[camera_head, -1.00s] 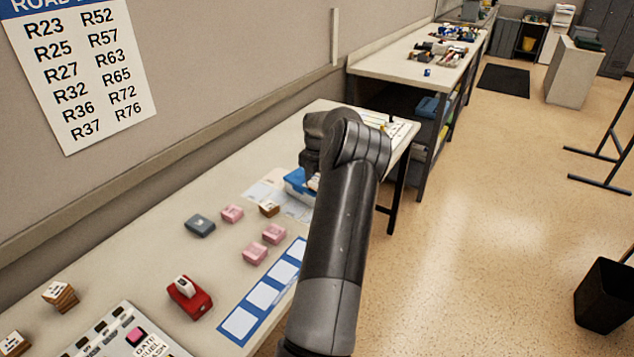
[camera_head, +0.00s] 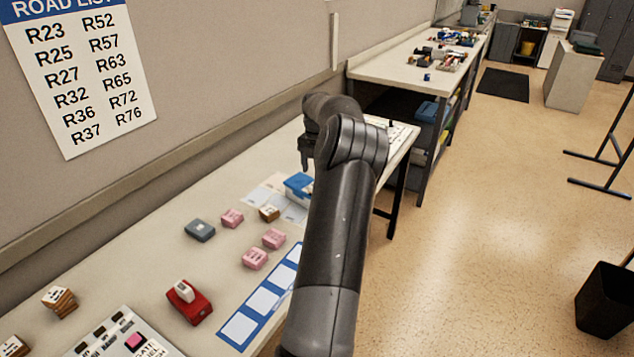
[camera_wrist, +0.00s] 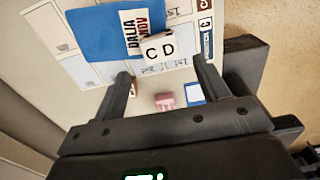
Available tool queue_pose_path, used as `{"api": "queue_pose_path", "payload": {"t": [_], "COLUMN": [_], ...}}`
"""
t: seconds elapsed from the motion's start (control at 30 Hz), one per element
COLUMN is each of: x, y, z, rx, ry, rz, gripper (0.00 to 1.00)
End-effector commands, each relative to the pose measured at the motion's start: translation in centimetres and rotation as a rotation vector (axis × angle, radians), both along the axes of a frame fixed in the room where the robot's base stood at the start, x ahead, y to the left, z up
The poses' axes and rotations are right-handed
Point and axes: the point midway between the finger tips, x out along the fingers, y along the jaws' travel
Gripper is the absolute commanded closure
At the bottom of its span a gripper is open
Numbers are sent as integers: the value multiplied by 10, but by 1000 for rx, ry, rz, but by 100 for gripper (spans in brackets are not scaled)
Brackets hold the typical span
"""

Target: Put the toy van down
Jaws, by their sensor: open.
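A blue block-like thing with white below, which looks like the toy van (camera_head: 299,184), rests on a printed white sheet (camera_head: 262,194) on the table. In the wrist view the blue thing (camera_wrist: 98,38) carries a label reading "DALIA NOV", with a white piece marked "C D" (camera_wrist: 158,49) beside it. My gripper (camera_wrist: 163,68) is open, with nothing between its fingers. In the head view my gripper (camera_head: 306,164) hangs above the blue thing, apart from it. My arm hides part of the blue thing's right side.
Pink blocks (camera_head: 254,258), a grey block (camera_head: 200,230) and a small brown block (camera_head: 269,213) stand nearer on the table. A red thing with a white top (camera_head: 189,301) stands beside a blue strip with white squares (camera_head: 263,298). Bare table lies along the wall.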

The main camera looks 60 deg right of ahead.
Motion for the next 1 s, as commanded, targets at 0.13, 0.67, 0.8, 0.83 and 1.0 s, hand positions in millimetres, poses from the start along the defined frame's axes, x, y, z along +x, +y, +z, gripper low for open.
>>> {"api": "queue_pose_path", "payload": {"t": [0.13,0.67,0.8,0.83,1.0], "x": [0,11,47,55,95], "y": [0,12,59,74,166], "z": [28,58,84,91,131], "rx": [-1,-9,-48,-59,-124], "ry": [-2,2,6,6,-16], "rz": [-1,-10,-67,-88,-228], "gripper": [32,32,32,32,32]}}
